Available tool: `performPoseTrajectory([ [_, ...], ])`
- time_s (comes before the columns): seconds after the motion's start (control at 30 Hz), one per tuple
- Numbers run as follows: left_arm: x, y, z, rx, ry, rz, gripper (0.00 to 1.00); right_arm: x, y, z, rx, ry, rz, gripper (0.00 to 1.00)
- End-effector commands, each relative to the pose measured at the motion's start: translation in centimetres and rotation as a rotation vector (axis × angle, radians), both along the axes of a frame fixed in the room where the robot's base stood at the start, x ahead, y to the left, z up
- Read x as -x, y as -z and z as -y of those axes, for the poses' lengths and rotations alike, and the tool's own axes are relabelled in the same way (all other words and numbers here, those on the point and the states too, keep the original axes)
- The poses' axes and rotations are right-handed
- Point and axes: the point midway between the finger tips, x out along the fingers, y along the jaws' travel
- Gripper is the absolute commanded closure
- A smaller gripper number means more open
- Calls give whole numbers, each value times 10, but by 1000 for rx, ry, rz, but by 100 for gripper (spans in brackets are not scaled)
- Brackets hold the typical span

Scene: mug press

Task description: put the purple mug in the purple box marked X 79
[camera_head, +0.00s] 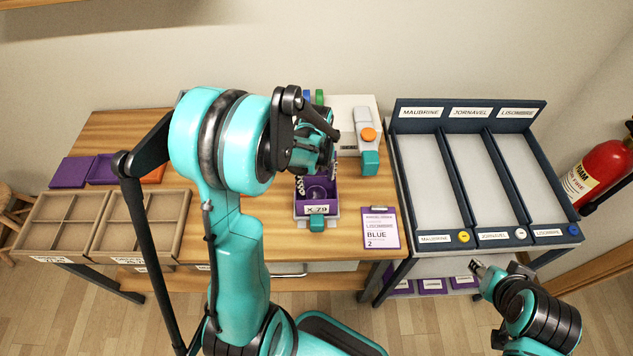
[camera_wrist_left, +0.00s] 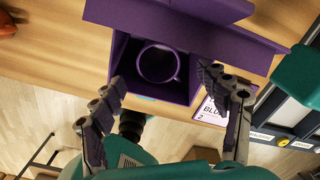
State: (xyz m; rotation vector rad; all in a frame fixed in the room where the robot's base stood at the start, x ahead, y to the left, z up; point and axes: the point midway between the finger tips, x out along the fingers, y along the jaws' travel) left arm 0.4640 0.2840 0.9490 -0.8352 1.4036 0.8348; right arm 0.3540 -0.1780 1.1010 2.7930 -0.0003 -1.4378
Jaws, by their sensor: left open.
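The purple box marked X 79 (camera_head: 303,211) stands on the wooden table, label facing the front. The purple mug (camera_wrist_left: 158,65) is inside the box, its round mouth facing up in the left wrist view. Part of the mug (camera_head: 318,192) also shows in the head view. My left gripper (camera_head: 318,177) is open just above the box.
A card reading BLUE 2 (camera_head: 381,229) lies right of the box. A grey device with an orange knob (camera_head: 368,134) stands behind. A labelled three-lane rack (camera_head: 470,170) is at the right. Divided trays (camera_head: 142,222) and purple bins (camera_head: 72,172) are at the left.

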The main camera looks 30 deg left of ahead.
Motion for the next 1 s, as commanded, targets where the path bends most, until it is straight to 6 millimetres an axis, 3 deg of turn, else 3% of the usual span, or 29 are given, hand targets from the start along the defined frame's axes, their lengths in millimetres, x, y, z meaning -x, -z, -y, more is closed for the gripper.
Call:
performPoseTrajectory([
  [0.3,1,-74,0,0,0,0,25,0,-22,0,0,0,0,60],
  [0.67,4,-114,5,-4,-63,18,25,0,-28,0,0,0,0,60],
  [0.77,13,-128,17,-7,-231,71,25,0,-28,0,0,0,0,60],
  [1.0,52,-166,58,101,-931,279,25,0,-28,0,0,0,0,60],
])
